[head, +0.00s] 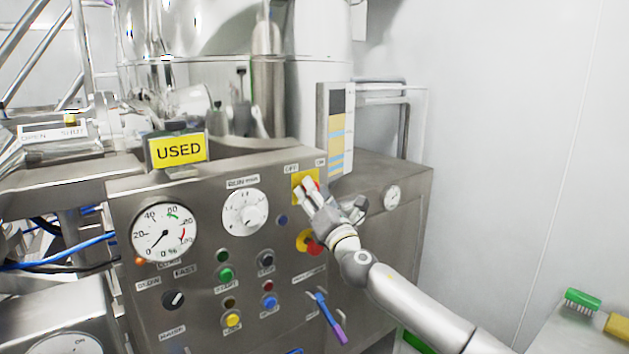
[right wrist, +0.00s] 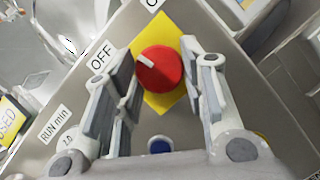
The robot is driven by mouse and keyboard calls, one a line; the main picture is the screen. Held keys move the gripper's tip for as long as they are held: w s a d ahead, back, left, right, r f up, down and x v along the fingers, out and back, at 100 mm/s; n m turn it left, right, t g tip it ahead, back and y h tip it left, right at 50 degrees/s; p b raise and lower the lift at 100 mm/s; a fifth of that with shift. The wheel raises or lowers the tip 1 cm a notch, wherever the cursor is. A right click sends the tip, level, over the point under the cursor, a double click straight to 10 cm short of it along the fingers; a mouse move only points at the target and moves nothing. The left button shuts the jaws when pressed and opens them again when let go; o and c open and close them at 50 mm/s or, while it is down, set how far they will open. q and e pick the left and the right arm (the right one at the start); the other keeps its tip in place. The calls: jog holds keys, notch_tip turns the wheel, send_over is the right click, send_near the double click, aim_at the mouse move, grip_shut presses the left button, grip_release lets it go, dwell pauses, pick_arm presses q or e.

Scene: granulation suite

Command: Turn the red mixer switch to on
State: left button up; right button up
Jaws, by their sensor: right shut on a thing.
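The red mixer switch (right wrist: 158,70) is a round knob on a yellow diamond plate (right wrist: 172,25). Its white mark points up and left, toward the OFF label (right wrist: 101,57). In the head view the switch (head: 315,184) is mostly hidden behind my right gripper (head: 309,187), at the upper right of the steel control panel (head: 190,275). My right gripper's fingers stand on both sides of the knob and are shut on it. My left gripper is not in view.
Below the switch is a red button on yellow (head: 308,242). A dial (head: 244,212), a gauge (head: 164,232), several small buttons and a purple-handled lever (head: 330,318) share the panel. A yellow USED sign (head: 179,149) stands on top. A green brush (head: 582,300) lies at the far right.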

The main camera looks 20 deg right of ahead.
jog(key=m+h+p, duration=0.1)
jog(key=m+p, duration=0.1)
jog(key=m+g+h+p, duration=0.1)
jog(key=m+p, duration=0.1)
jog(key=m, duration=0.1)
jog(key=m+h+p, duration=0.1)
jog(key=m+p, duration=0.1)
jog(key=m, duration=0.1)
jog(key=shift+a+r+g, duration=0.15)
jog(key=shift+r+g, duration=0.25)
jog(key=shift+m+g+h+p, duration=0.3)
jog(key=shift+m+g+p, duration=0.6)
jog(key=shift+m+p, duration=1.5)
jog(key=o, duration=1)
jog(key=shift+f, duration=0.1)
jog(key=shift+s, duration=0.1)
jog(key=s, duration=1.2)
jog(key=shift+a, duration=0.25)
jog(key=shift+w, duration=0.1)
